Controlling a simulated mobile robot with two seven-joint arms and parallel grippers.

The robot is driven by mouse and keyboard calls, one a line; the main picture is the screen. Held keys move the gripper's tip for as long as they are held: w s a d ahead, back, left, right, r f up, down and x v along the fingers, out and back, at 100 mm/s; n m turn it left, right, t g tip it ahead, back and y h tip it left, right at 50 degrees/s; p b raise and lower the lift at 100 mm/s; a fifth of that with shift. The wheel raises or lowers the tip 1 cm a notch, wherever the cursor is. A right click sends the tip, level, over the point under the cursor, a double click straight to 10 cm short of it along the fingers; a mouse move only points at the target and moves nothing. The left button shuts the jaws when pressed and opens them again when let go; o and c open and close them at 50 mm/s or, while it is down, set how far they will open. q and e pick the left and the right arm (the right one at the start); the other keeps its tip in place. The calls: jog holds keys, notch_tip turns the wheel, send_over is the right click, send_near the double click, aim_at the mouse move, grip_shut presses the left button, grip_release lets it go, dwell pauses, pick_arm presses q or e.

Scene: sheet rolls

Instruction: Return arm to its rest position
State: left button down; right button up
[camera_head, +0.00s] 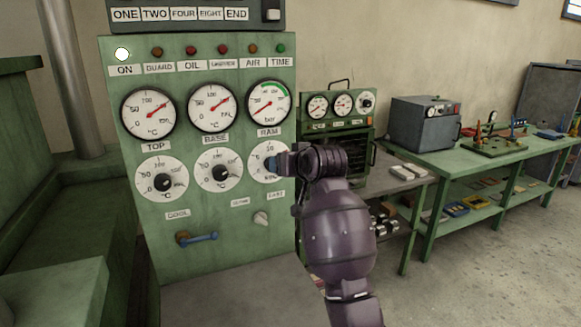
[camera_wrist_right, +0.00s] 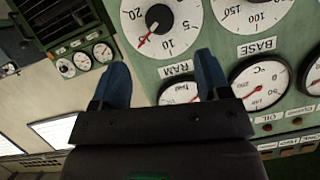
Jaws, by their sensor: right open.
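My right arm reaches up in the head view, and its gripper (camera_head: 271,164) with blue fingers is in front of the lower RAM dial on the green control panel (camera_head: 225,262). The arm and gripper cover part of that dial (camera_head: 260,174). In the right wrist view the two blue fingers of the right gripper (camera_wrist_right: 163,75) stand apart with nothing held between them. The RAM dial (camera_wrist_right: 180,40) and its dark centre knob lie beyond the fingertips, apart from them in the picture. My left gripper is in neither view.
The panel also has TOP (camera_head: 162,180) and BASE (camera_head: 219,174) dials, gauges above, a blue-handled lever (camera_head: 201,238) and a pale knob (camera_head: 261,218). A green bench (camera_head: 470,152) with a grey box (camera_head: 425,122) stands to the right. Open floor shows at the lower right.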

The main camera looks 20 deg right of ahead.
jog(key=shift+s+r, duration=0.1)
jog(key=shift+s, duration=0.25)
